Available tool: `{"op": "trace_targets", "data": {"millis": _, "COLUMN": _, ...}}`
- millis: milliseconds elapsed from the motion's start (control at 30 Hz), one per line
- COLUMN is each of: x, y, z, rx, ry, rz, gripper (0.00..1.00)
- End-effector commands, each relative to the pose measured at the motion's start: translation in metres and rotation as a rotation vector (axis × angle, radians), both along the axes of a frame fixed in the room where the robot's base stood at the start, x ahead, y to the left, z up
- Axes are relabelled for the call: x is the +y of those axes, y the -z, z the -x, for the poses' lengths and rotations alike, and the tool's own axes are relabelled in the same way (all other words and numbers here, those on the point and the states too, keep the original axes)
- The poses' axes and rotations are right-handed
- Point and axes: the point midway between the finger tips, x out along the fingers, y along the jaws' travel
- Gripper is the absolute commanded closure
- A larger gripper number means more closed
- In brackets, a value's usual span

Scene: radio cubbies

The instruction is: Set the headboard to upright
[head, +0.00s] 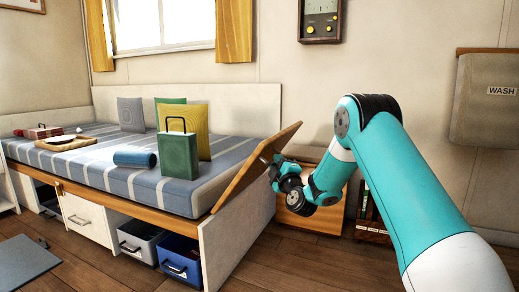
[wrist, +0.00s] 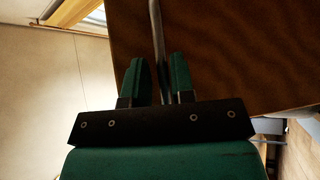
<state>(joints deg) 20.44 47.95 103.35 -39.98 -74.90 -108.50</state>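The headboard (head: 252,172) is a brown wooden panel at the right end of the bed. It leans at a slant, its top edge tipped to the right. In the wrist view its dark brown face (wrist: 235,50) fills the upper right. A thin grey bar (wrist: 156,30) runs along that face. My gripper (head: 277,164) is at the right side of the headboard, close to its face. In the wrist view my gripper's green fingers (wrist: 158,78) are apart, with the bar between them and gaps visible beside it. The head view shows the fingertips too small to judge contact.
The striped bed (head: 100,168) carries a green box (head: 178,156), a blue roll (head: 135,158) and cushions (head: 198,125). A wooden cabinet (head: 325,215) stands behind my arm. A blue bin (head: 180,262) sits under the bed. The floor in front is mostly clear.

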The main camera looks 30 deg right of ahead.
Motion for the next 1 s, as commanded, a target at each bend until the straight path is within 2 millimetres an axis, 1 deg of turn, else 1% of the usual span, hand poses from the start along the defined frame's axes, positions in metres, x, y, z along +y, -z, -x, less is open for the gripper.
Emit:
{"op": "trace_targets", "data": {"millis": 33, "x": -0.002, "y": -0.006, "z": -0.002, "rx": 0.0, "ry": 0.002, "rz": -0.001, "gripper": 0.77}}
{"op": "trace_targets", "data": {"millis": 167, "x": -0.002, "y": -0.007, "z": -0.006, "rx": 0.0, "ry": -0.001, "rz": -0.001, "gripper": 0.77}}
{"op": "trace_targets", "data": {"millis": 500, "x": 0.01, "y": -0.005, "z": -0.011, "rx": -0.001, "ry": -0.016, "rz": 0.0, "gripper": 0.77}}
{"op": "trace_targets", "data": {"millis": 567, "x": 0.011, "y": -0.005, "z": -0.011, "rx": -0.001, "ry": -0.017, "rz": 0.0, "gripper": 0.91}}
{"op": "trace_targets", "data": {"millis": 600, "x": 0.011, "y": -0.005, "z": -0.011, "rx": -0.001, "ry": -0.017, "rz": 0.0, "gripper": 1.0}}
{"op": "trace_targets", "data": {"millis": 867, "x": 0.009, "y": -0.007, "z": -0.011, "rx": 0.003, "ry": -0.015, "rz": 0.002, "gripper": 1.0}}
{"op": "trace_targets", "data": {"millis": 1000, "x": -0.001, "y": -0.016, "z": -0.012, "rx": 0.022, "ry": 0.001, "rz": 0.017, "gripper": 1.0}}
